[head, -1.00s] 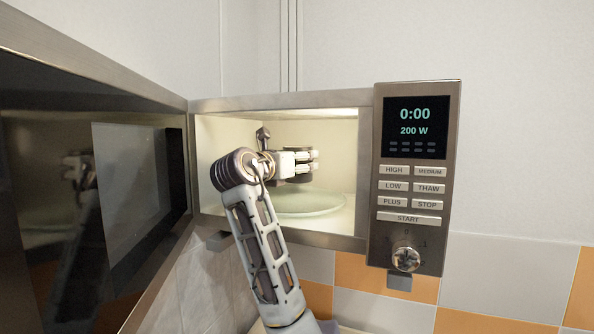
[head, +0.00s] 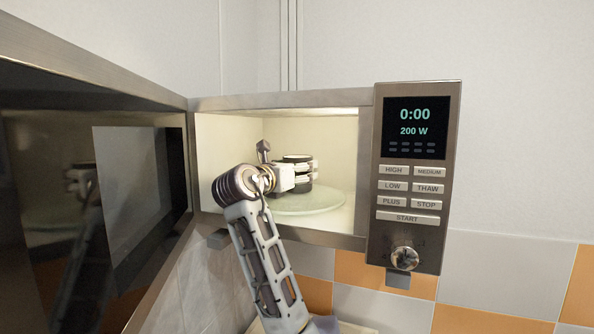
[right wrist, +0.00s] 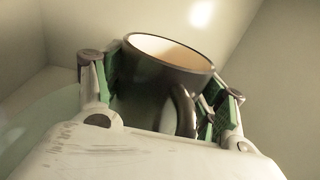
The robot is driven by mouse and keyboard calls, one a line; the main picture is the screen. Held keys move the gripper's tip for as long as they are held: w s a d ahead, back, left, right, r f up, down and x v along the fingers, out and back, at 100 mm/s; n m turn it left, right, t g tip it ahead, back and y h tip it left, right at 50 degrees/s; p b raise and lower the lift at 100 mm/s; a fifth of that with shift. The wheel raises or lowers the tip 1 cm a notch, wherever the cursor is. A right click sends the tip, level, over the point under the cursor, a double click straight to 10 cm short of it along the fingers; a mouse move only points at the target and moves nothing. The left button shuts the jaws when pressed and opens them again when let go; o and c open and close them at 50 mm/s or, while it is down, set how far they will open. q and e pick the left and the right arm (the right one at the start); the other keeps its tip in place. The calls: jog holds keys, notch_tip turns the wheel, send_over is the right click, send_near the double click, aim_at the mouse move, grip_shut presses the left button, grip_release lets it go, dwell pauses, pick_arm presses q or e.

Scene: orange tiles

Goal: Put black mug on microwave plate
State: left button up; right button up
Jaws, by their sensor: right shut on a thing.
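The black mug (head: 298,158) is inside the open microwave, upright or nearly so, with a pale inside that shows in the right wrist view. My right gripper (head: 305,176) is shut on the mug, with its fingers on either side of the body; the mug also shows between the green finger pads in the right wrist view (right wrist: 150,82). The glass microwave plate (head: 312,204) lies just below the mug. I cannot tell whether the mug's base touches it. My left gripper is not in view.
The microwave (head: 280,103) has its door (head: 150,180) swung open on the left. The control panel (head: 414,180) is on the right, showing 0:00 and 200 W. The cavity walls surround my right gripper, and the front of the plate is bare.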

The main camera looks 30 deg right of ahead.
jog(key=shift+f, duration=0.15)
dwell(0.3)
jog(key=o, duration=1.4)
jog(key=shift+f, duration=0.1)
jog(key=shift+o, duration=0.2)
jog(key=shift+a, duration=0.1)
jog(key=shift+b+v, duration=1.1)
jog(key=shift+v, duration=2.65)
